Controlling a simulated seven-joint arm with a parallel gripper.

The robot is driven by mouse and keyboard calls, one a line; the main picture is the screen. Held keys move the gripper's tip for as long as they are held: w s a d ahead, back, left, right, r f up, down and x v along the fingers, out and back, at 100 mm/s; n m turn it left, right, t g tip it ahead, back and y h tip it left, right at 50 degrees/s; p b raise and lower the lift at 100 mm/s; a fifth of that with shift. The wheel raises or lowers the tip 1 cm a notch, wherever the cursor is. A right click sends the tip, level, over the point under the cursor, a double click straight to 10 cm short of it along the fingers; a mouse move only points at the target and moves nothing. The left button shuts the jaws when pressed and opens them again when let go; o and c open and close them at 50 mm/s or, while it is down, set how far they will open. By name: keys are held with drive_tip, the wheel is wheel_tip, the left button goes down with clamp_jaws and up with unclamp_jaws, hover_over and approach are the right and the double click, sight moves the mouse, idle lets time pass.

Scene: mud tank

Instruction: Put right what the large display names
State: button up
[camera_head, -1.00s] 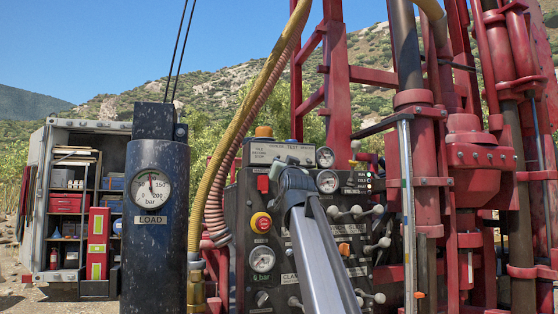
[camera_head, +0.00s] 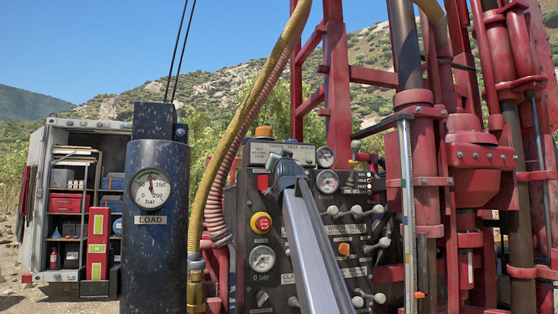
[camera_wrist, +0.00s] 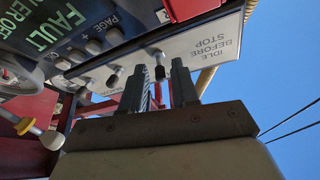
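In the wrist view a dark display (camera_wrist: 45,22) at the upper left shows green letters, rotated and cut off: "FAULT" and "...LER OFF". A pale strip (camera_wrist: 213,50) beside it reads "IDLE BEFORE STOP" and carries several small dark toggles (camera_wrist: 113,76). My gripper (camera_wrist: 163,76) has its two fingers apart, pointing at this strip. One toggle (camera_wrist: 159,66) shows in the gap between the fingers; I cannot tell whether they touch it. In the head view my arm covers the middle of the control panel (camera_head: 235,215), and my fingertips and the large display are hidden.
The panel has a red button on yellow (camera_head: 261,222), gauges (camera_head: 262,259) and levers (camera_head: 378,243). A LOAD gauge (camera_head: 151,189) sits on a dark cylinder at left. Hoses (camera_head: 213,190) hang left of the panel; the red mast (camera_head: 430,180) stands right. An open cabinet (camera_head: 75,215) is far left.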

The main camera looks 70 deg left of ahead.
clamp_jaws()
drive_tip(key=shift+r, duration=0.15)
drive_tip(key=shift+r+n+g+h, duration=0.15)
drive_tip(key=shift+r+h, duration=0.15)
drive_tip(key=shift+h, duration=0.75)
drive_tip(key=shift+r+n+g+h, duration=0.15)
drive_tip(key=shift+r+h, duration=0.15)
drive_tip(key=shift+h, duration=0.75)
drive_tip(key=shift+o, duration=1)
unclamp_jaws()
drive_tip(key=shift+d, duration=0.1)
